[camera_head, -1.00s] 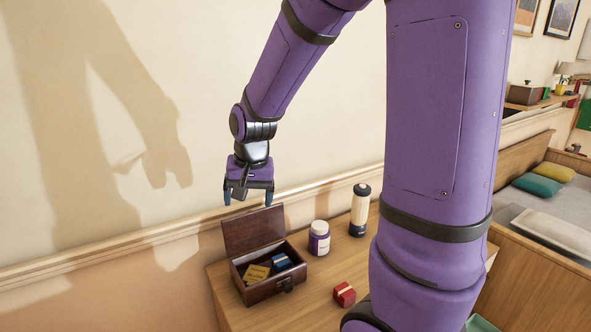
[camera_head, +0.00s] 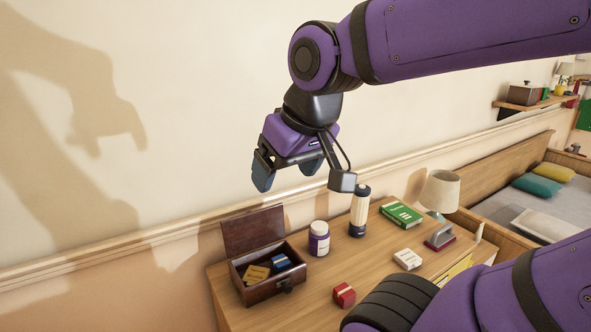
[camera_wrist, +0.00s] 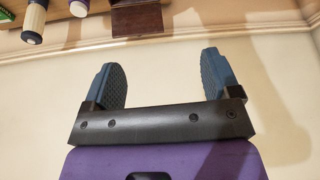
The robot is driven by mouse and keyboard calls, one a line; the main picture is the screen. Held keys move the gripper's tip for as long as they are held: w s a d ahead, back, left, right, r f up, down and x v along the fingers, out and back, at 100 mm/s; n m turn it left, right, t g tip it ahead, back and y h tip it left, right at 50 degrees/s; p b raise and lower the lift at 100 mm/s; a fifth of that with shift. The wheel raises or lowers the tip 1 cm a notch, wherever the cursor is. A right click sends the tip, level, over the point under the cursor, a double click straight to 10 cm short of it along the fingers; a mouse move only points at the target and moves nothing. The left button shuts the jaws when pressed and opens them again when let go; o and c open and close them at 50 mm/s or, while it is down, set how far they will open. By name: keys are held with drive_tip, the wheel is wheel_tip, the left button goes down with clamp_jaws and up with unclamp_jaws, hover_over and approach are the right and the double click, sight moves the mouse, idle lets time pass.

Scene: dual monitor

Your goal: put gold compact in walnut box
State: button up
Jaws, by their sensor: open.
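The walnut box (camera_head: 268,288) stands with its lid up at the left end of the wooden top. Inside it lie a flat gold-yellow piece (camera_head: 257,274) and a blue piece (camera_head: 281,262). The gold-yellow piece may be the gold compact, but I cannot tell for sure. My gripper (camera_head: 287,172) is open and empty, high above the box and a little to its right, near the wall. In the wrist view its two blue fingers (camera_wrist: 161,75) are spread apart with nothing between them. The dark brown panel (camera_wrist: 137,20) beyond them looks like the box's lid.
A purple jar (camera_head: 319,239) and a cream bottle (camera_head: 360,212) stand right of the box. A red block (camera_head: 344,295), a white box (camera_head: 407,259), a green book (camera_head: 401,214) and a lamp (camera_head: 441,190) are also on the top. The wall is close behind.

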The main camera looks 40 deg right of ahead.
drive_tip(key=shift+s+r+n, duration=0.25)
drive_tip(key=shift+s+n, duration=0.05)
drive_tip(key=shift+s, duration=0.8)
idle(0.5)
